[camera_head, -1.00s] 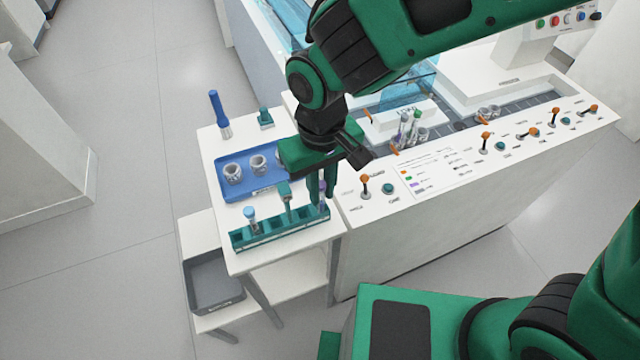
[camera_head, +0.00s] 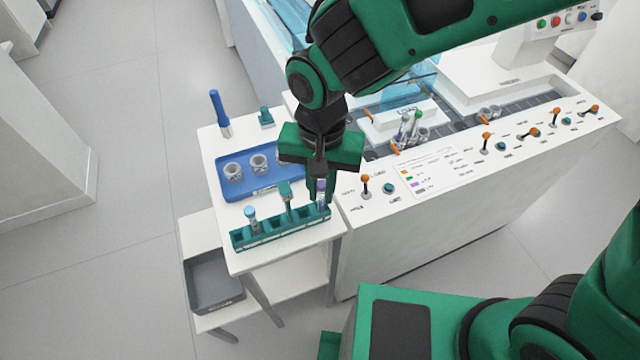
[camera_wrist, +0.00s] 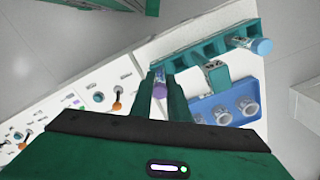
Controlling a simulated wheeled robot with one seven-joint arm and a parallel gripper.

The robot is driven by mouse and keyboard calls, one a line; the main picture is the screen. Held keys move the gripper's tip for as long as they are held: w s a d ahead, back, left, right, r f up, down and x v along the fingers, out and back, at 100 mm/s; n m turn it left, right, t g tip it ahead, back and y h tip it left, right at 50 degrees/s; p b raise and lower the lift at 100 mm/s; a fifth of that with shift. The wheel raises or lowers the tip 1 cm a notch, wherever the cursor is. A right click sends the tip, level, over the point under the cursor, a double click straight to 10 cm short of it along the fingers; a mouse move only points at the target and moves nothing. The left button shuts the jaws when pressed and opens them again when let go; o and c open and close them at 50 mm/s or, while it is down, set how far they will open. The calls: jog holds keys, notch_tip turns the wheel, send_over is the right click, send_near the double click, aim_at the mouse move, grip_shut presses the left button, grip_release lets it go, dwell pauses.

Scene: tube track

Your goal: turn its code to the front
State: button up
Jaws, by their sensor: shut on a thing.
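A purple-capped tube (camera_head: 321,190) stands upright at the right end of the teal rack (camera_head: 265,238). My gripper (camera_head: 322,192) points down over that end and is shut on the tube near its cap. The tube's lower part is hidden by the rack and fingers. I cannot make out a code on it. A blue-capped tube (camera_head: 250,215) stands near the rack's left end. A teal upright piece (camera_head: 286,192) rises at the middle of the rack.
A blue tray (camera_head: 230,190) with several round holders lies behind the rack. A blue-handled tool (camera_head: 218,108) stands at the back left. The white machine (camera_head: 440,215) with orange-tipped levers is on the right. A grey bin (camera_head: 215,285) sits on the lower shelf.

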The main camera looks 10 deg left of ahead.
jog(key=shift+f, duration=0.15)
jog(key=o, duration=0.9)
jog(key=shift+w, duration=0.1)
notch_tip(320, 180, up, 11)
jog(key=shift+f, duration=0.1)
dwell(0.6)
